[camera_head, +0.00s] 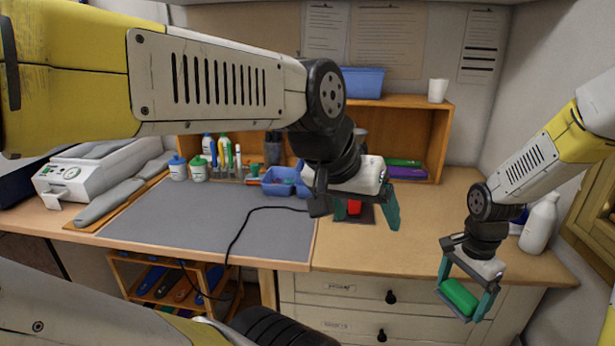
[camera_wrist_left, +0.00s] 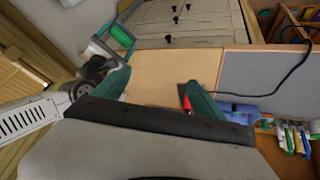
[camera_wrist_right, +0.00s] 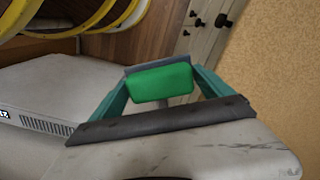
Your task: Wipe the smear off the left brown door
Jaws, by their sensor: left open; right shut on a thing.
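My right gripper (camera_head: 467,293) is shut on a green block (camera_head: 460,297), probably a sponge, in front of the white drawers at the right. The right wrist view shows the green block (camera_wrist_right: 160,83) between both fingers. My left gripper (camera_head: 357,203) is open and empty above the wooden worktop; its spread fingers also show in the left wrist view (camera_wrist_left: 158,95). A brown wooden cabinet front (camera_head: 592,222) is at the right edge, partly cut off and partly behind my right arm. I cannot tell which part is the left door, and I see no smear.
A red object (camera_head: 354,207) lies on the worktop (camera_head: 400,245) close to my left gripper. A white bottle (camera_head: 540,222) stands near my right arm. A blue bin (camera_head: 285,181), grey mat (camera_head: 190,215) and black cable are further left. White drawers (camera_head: 350,290) are below.

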